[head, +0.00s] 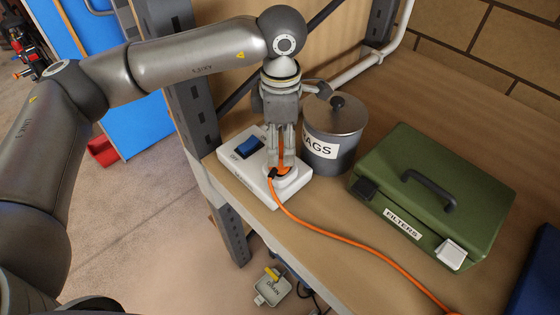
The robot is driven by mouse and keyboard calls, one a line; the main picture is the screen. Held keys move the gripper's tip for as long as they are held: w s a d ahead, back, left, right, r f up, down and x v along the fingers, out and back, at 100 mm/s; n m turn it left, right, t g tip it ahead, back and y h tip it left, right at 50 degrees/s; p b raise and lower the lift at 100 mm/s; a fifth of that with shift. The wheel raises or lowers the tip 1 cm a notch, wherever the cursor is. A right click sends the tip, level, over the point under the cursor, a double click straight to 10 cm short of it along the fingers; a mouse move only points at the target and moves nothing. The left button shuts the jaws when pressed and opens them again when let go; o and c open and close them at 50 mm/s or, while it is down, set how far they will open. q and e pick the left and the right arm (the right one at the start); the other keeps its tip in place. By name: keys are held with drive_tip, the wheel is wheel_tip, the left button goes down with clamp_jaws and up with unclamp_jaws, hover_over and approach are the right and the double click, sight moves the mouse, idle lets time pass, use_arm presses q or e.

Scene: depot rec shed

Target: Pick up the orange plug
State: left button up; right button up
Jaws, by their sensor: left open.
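The orange plug (283,171) sits upright on the round socket of a white switch box (240,176) on the wooden shelf. An orange cord (330,235) leaves it near its base and runs right along the shelf. My left gripper (282,164) points straight down over the plug, its open fingers around it. The fingers hide much of the plug, and orange shows between them. I cannot tell whether either finger touches it. My right gripper is not in view.
A grey lidded can (328,155) labelled as rags stands close right of the gripper. A green filters case (440,180) is farther right. The shelf's front edge (270,216) is close to the box. A blue switch (250,144) is on the box. A grey post (190,90) stands left.

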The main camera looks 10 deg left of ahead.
use_arm(q)
wheel_tip(320, 180, down, 3)
drive_tip(key=shift+w+a+f+p, duration=0.15)
drive_tip(key=shift+p, duration=0.8)
drive_tip(key=shift+f, duration=0.5)
drive_tip(key=c, duration=1.1)
